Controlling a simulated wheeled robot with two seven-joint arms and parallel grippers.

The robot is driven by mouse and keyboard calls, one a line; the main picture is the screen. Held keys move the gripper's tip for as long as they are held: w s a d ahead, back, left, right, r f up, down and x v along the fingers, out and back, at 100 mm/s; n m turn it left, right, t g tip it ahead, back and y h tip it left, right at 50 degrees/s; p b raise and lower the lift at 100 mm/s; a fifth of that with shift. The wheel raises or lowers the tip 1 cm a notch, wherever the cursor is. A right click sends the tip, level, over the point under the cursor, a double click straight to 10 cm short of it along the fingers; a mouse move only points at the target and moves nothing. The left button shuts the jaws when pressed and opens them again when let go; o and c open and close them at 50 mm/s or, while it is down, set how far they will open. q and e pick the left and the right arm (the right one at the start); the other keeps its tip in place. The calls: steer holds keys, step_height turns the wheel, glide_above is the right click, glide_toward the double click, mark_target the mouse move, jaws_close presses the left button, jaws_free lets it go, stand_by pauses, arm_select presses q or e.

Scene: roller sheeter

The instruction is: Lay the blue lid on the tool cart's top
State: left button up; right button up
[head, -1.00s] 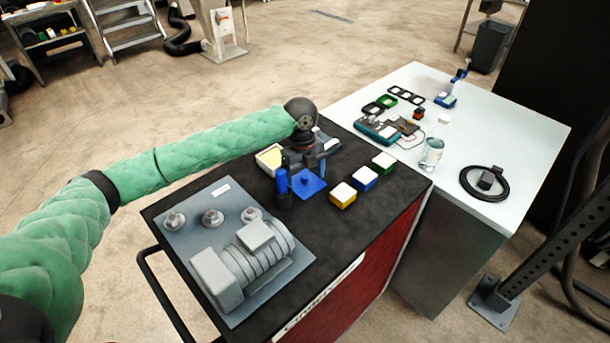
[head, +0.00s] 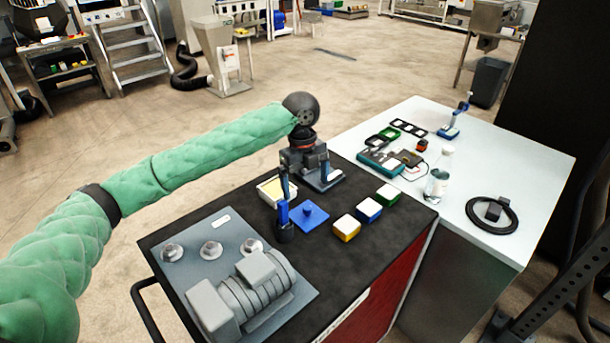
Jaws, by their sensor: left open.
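The blue lid (head: 311,217) is a flat square with a small knob on top. It lies flat on the black top of the tool cart (head: 377,242), near the middle. My left gripper (head: 304,183) hangs above and behind the lid with its fingers spread. It is open, with nothing between the fingers, and looks clear of the lid. My right gripper is not in the head view.
A blue-and-black upright object (head: 284,218) stands close left of the lid. An open cream-filled box (head: 270,190) is behind it. Yellow, blue and green white-topped boxes (head: 368,210) stand to the right. A grey motor plate (head: 205,285) fills the front left.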

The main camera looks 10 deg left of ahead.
arm_select(q)
steer(key=shift+w+a+r+b, duration=0.15)
steer(key=shift+r+b, duration=0.2)
steer(key=shift+r, duration=1.45)
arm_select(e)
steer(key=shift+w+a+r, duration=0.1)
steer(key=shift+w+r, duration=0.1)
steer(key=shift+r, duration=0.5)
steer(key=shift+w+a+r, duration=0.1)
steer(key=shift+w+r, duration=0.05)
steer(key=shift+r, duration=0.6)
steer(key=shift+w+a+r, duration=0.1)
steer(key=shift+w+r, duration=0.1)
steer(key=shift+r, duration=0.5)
